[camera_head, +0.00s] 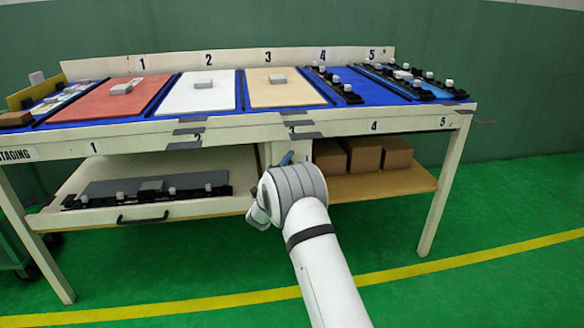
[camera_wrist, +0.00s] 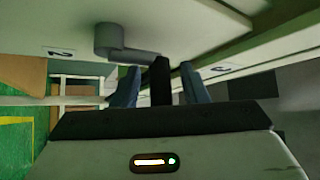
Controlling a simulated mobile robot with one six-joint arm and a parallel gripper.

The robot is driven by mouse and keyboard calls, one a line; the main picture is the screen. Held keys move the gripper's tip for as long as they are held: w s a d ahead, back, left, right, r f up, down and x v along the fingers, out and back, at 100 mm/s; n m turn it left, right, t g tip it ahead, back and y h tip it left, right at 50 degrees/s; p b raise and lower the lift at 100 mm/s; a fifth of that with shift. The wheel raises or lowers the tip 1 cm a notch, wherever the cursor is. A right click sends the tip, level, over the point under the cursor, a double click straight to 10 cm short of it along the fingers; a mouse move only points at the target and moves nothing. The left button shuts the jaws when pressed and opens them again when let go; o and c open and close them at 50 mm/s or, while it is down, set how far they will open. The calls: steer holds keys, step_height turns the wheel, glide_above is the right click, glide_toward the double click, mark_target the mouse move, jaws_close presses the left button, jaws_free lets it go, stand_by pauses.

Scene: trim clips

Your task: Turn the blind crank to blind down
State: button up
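In the wrist view, a grey crank hub (camera_wrist: 112,42) sits on the pale table front. Its grey arm reaches right to a black crank handle (camera_wrist: 161,82). My gripper (camera_wrist: 160,88) has its two blue-grey fingers on either side of the handle, with a gap on both sides. It is open and around the handle, not closed on it. In the head view, one bluish fingertip of my gripper (camera_head: 286,158) shows below the table front between labels 2 and 3. My wrist hides the crank there. No blind can be made out.
The table (camera_head: 235,127) carries coloured mats and clip fixtures in numbered bays. Below are a shelf drawer (camera_head: 185,208) with a black handle and several brown boxes (camera_head: 365,154) at right. Table legs stand left and right. The green floor in front is clear.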

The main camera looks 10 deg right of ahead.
steer(key=shift+w+d+r, duration=0.2)
steer(key=shift+w+d, duration=0.05)
steer(key=shift+c, duration=0.4)
jaws_close()
steer(key=shift+a, duration=0.2)
steer(key=shift+d+r+p, duration=0.1)
steer(key=shift+d+p, duration=0.05)
steer(key=shift+p, duration=0.2)
